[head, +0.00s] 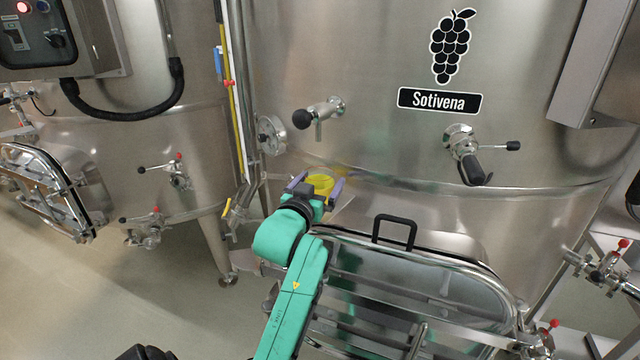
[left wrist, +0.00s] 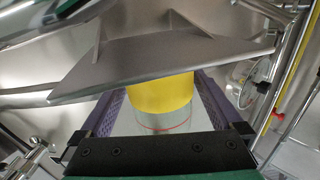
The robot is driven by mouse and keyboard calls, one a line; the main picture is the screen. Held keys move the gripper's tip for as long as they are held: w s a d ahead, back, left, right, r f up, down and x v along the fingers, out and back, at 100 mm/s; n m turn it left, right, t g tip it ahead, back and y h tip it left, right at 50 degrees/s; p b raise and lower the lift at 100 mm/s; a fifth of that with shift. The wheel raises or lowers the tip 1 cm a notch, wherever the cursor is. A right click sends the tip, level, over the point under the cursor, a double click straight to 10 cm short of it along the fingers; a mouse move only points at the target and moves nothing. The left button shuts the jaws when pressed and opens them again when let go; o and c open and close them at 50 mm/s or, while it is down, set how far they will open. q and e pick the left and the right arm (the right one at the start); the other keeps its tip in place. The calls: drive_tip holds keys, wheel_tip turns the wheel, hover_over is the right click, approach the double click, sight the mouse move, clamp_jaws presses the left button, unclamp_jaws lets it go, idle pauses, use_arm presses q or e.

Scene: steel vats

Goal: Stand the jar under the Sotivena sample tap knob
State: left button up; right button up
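The jar (head: 322,181), with a yellow upper part, is between the purple fingers of my left gripper (head: 316,187). In the left wrist view the jar (left wrist: 162,97) shows a yellow band over a clear lower part with a thin red line. The gripper (left wrist: 163,108) is shut on it, a finger along each side. The sample tap (head: 325,110), with its black knob (head: 300,118) and downward spout, is on the Sotivena vat, above the jar and slightly left in the head view. My right gripper is not in view.
A grey metal plate (left wrist: 100,85) with triangular brackets crosses the jar's top in the left wrist view; I cannot tell whether they touch. A valve with black handles (head: 465,150) is to the right. The vat's hatch with a black handle (head: 394,222) is right of my arm.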

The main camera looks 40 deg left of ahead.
use_arm(q)
drive_tip(key=shift+s+d+f+b, duration=0.2)
drive_tip(key=shift+s+b, duration=0.1)
drive_tip(key=shift+s, duration=0.25)
drive_tip(key=b+v, duration=0.1)
drive_tip(key=v, duration=0.4)
drive_tip(key=p+v, duration=0.5)
drive_tip(key=p, duration=0.3)
drive_tip(key=shift+s+d+r+p, duration=0.15)
drive_tip(key=shift+s+d+p, duration=0.05)
drive_tip(key=shift+s+p, duration=0.15)
drive_tip(key=shift+a, duration=0.1)
